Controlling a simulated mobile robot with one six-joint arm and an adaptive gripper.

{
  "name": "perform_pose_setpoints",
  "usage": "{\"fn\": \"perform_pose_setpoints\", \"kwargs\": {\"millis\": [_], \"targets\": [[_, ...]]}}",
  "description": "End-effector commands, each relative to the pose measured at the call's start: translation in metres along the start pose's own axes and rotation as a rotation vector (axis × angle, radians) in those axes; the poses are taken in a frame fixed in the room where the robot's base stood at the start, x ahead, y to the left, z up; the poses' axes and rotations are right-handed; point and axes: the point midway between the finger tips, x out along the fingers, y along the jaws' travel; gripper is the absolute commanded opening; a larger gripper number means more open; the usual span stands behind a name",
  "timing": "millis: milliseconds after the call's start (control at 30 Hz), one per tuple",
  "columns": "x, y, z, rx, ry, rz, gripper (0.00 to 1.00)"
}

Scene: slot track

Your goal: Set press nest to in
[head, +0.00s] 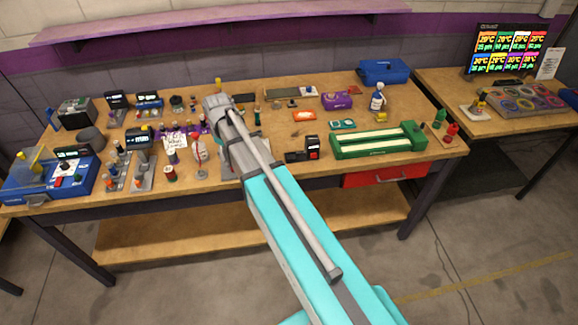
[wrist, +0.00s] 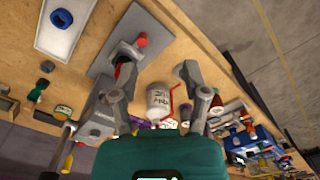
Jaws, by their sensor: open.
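In the wrist view, my gripper (wrist: 157,70) is open with nothing held between its fingers. Near its left fingertip is a grey plate (wrist: 105,65) bearing a small grey fixture with a red knob (wrist: 141,40). This looks like the press, but I cannot tell its nest or the nest's position for certain. In the head view, the grey plate (head: 262,158) shows only in part behind my arm. My gripper's fingers cannot be made out there.
A white can with red on it (wrist: 160,100) shows beyond the fingers, beside the plate, and in the head view (head: 199,152). A black block (head: 302,150) and green fixture (head: 375,143) stand right of my arm. Several small items crowd the bench's left.

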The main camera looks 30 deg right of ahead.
Motion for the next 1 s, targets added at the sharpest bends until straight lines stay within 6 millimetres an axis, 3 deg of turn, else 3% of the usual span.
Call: {"fn": "perform_pose_setpoints", "kwargs": {"millis": [267,1000], "targets": [[-0.025,-0.001,0.002,0.003,0.0,0.0,0.59],[-0.014,-0.051,0.099,0.31,-0.001,0.001,0.59]]}}
